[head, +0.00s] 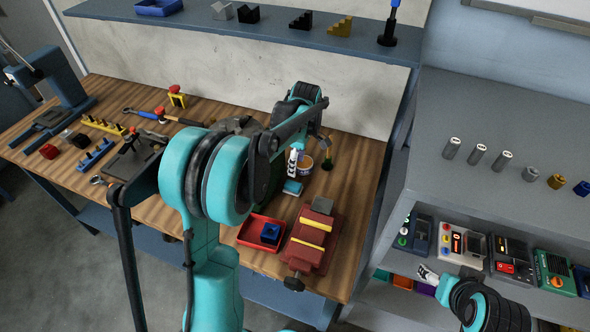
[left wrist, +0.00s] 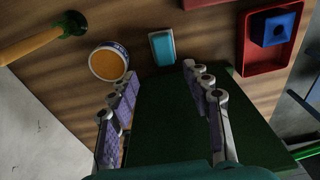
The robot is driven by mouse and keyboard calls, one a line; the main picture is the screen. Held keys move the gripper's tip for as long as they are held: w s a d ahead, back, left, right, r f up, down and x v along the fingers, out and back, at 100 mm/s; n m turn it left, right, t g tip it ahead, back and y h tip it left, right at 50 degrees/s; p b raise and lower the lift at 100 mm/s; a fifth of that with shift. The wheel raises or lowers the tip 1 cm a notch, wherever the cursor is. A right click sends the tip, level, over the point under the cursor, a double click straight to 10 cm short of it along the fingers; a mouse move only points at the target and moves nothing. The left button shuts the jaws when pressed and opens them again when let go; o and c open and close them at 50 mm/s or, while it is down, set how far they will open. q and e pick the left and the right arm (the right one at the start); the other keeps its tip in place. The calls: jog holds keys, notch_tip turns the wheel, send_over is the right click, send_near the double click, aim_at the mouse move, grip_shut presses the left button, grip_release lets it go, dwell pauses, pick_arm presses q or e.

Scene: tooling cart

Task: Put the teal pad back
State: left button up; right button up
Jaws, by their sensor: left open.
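The teal pad (head: 292,187) is a small block with a teal face, lying on the wooden bench near its right side. It also shows in the left wrist view (left wrist: 162,47), just beyond the fingertips and near the middle of the gap. My left gripper (head: 293,165) is above and close to the pad in the head view. In the left wrist view its fingers (left wrist: 163,82) are spread with nothing held between them. My right gripper (head: 427,274) is in front of the device shelf at the right, and its fingers are too small to judge.
A dark green block (left wrist: 165,125) stands below the left fingers. A tin with orange contents (left wrist: 108,63) is beside the pad. A red tray (head: 245,241) with a blue block (head: 269,234) and a red vise (head: 306,250) are nearer the bench's front edge.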

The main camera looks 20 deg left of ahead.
pick_arm(q)
jog(key=s+d+r+m+t, duration=0.2)
jog(key=s+d+r+m, duration=0.15)
jog(key=s+m, duration=0.2)
jog(key=s+d+r+m+t, duration=0.2)
jog(key=s+r+m, duration=0.25)
jog(key=s, duration=0.25)
jog(key=s+d+f+m+t+h, duration=0.1)
jog(key=s+d+f+m+t, duration=0.1)
jog(key=s+m, duration=0.6)
jog(key=shift+s+d+m+t, duration=0.3)
jog(key=shift+s+d+t, duration=0.3)
jog(key=shift+s+d, duration=0.25)
jog(key=shift+a, duration=0.1)
